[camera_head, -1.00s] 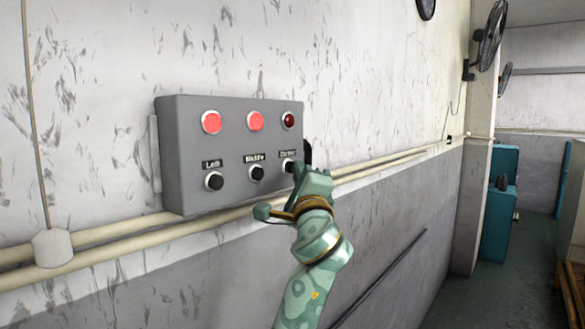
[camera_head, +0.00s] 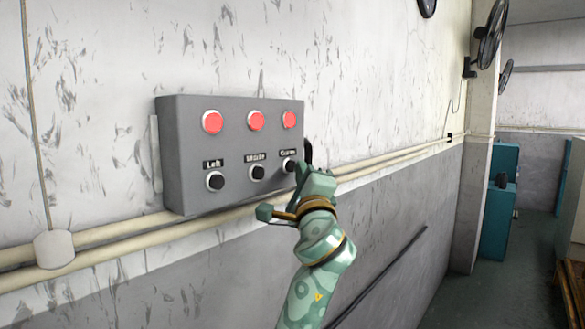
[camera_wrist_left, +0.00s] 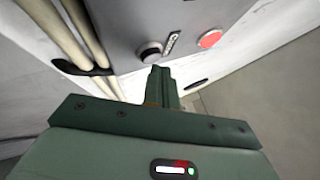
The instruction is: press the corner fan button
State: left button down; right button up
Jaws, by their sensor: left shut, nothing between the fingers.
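A grey control box (camera_head: 190,150) is mounted on the wall, with a row of red lights above a row of black buttons. The corner fan button (camera_head: 289,165) is the rightmost, below its label, and also shows in the left wrist view (camera_wrist_left: 150,52). The corner light (camera_head: 289,120) above it is bright red, as are the middle (camera_head: 256,121) and left (camera_head: 212,122) lights. My left gripper (camera_head: 304,165) is shut and empty, its tips right beside the corner button. In the wrist view the fingertips (camera_wrist_left: 160,72) lie just below the button; contact cannot be told. My right gripper is out of view.
Cream pipes (camera_head: 110,232) run along the wall under the box. A wall fan (camera_head: 490,35) hangs at the upper right. Teal cabinets (camera_head: 497,220) stand at the far right beside a clear strip of floor.

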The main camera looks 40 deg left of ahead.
pick_arm(q)
jog(key=shift+s+d+b, duration=0.2)
jog(key=shift+d+b, duration=0.15)
jog(key=shift+d, duration=2.4)
